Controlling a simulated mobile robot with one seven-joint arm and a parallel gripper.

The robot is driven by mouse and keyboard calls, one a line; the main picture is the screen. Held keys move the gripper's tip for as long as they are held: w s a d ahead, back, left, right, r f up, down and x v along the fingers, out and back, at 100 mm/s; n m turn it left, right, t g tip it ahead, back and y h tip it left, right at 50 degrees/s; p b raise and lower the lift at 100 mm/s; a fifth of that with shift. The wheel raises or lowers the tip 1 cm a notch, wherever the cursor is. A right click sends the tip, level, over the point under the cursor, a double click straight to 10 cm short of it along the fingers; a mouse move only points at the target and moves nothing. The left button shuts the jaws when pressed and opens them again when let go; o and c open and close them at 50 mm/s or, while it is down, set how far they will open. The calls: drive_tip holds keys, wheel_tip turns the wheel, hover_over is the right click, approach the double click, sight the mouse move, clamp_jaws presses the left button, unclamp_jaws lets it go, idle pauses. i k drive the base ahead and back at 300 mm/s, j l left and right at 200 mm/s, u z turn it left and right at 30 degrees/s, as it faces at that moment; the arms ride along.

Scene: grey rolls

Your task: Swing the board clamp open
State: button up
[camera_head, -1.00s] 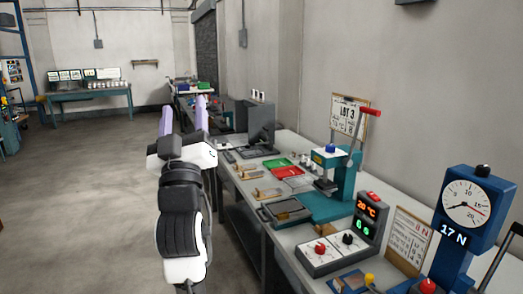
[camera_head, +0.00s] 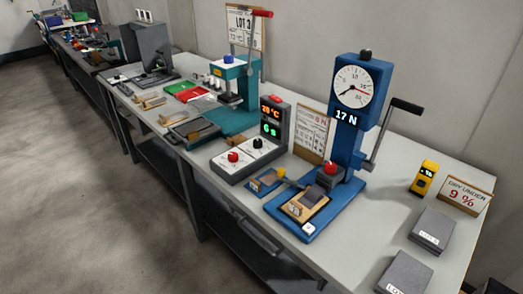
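The blue force stand (camera_head: 349,140) stands on the bench right of centre, with a round dial and a display reading 17 N. On its blue base (camera_head: 328,216) lies a tan board (camera_head: 305,205) with a dark block at its upper end. A lever with a yellow knob (camera_head: 253,173) lies low at the left of the base and may be the board clamp. A red knob (camera_head: 331,169) sits by the column. I cannot tell how the clamp is set. My gripper is out of view.
A crank with a black grip (camera_head: 405,106) sticks out right of the stand. A controller box (camera_head: 245,156) is at its left, then a teal press (camera_head: 235,85). A yellow meter (camera_head: 424,178) and dark grey blocks (camera_head: 433,229) are at the right. Open floor lies left.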

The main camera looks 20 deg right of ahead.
sight(280, 172)
drive_tip(key=i+j+z, duration=0.1)
drive_tip(key=i+z, duration=0.25)
drive_tip(key=i+j+z, duration=0.1)
drive_tip(key=z, duration=0.25)
drive_tip(key=i+j+z, duration=0.2)
drive_tip(key=z, duration=0.15)
